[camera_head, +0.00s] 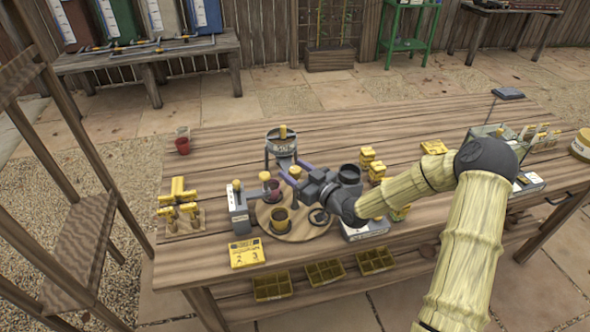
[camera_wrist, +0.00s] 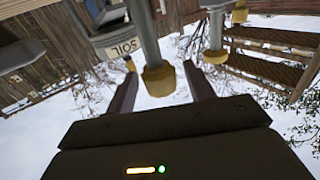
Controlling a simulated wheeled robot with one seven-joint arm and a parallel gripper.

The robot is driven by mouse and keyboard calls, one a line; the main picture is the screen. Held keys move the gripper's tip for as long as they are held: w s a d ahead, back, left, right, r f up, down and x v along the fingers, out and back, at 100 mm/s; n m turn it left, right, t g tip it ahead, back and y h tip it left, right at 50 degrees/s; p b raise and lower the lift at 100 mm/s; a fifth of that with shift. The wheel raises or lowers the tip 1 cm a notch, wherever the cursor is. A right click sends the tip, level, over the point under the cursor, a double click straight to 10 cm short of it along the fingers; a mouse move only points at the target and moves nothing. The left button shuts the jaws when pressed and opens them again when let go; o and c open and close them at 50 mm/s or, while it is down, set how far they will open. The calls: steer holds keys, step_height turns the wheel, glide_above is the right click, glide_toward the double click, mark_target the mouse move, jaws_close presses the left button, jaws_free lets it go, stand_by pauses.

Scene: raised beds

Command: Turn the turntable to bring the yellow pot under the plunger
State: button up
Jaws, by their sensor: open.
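The round wooden turntable (camera_head: 259,212) lies on the workbench and carries several pots. A dark ring-like pot (camera_head: 318,217) is at the right. My gripper (camera_head: 296,174) is open above the turntable's back. A yellow-knobbed grey post (camera_head: 295,171) stands between its fingers; in the wrist view the post (camera_wrist: 158,78) shows a gap on both sides. My gripper hides part of the turntable's right side.
A soil hopper (camera_head: 281,148) stands behind the turntable. A grey box with a yellow knob (camera_head: 238,207) stands at its left. The bench's back left is mostly clear.

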steer(key=shift+w+a, duration=0.1)
steer(key=shift+a, duration=0.05)
steer(key=shift+c, duration=0.3)
steer(key=c, duration=0.9)
steer(key=shift+m+t+h+b, duration=0.4)
steer(key=shift+h+b, duration=0.05)
steer(key=shift+h, duration=0.05)
steer(key=m+t+h+b, duration=0.1)
steer(key=h, duration=0.1)
steer(key=m+t+h+b, duration=0.2)
steer(key=shift+a+f+m+h, duration=0.1)
steer(key=shift+f+m+h, duration=0.05)
steer(key=shift+m+h, duration=0.15)
steer(key=m+t+h+b, duration=0.1)
steer(key=m+h+b, duration=0.1)
steer(key=h, duration=0.1)
steer(key=shift+m+t+h+b, duration=0.3)
steer(key=shift+m+h+b, duration=0.25)
steer(key=shift+m+h, duration=1)
steer(key=shift+r+n+h, duration=0.2)
steer(key=shift+n+h, duration=0.05)
steer(key=shift+h, duration=0.2)
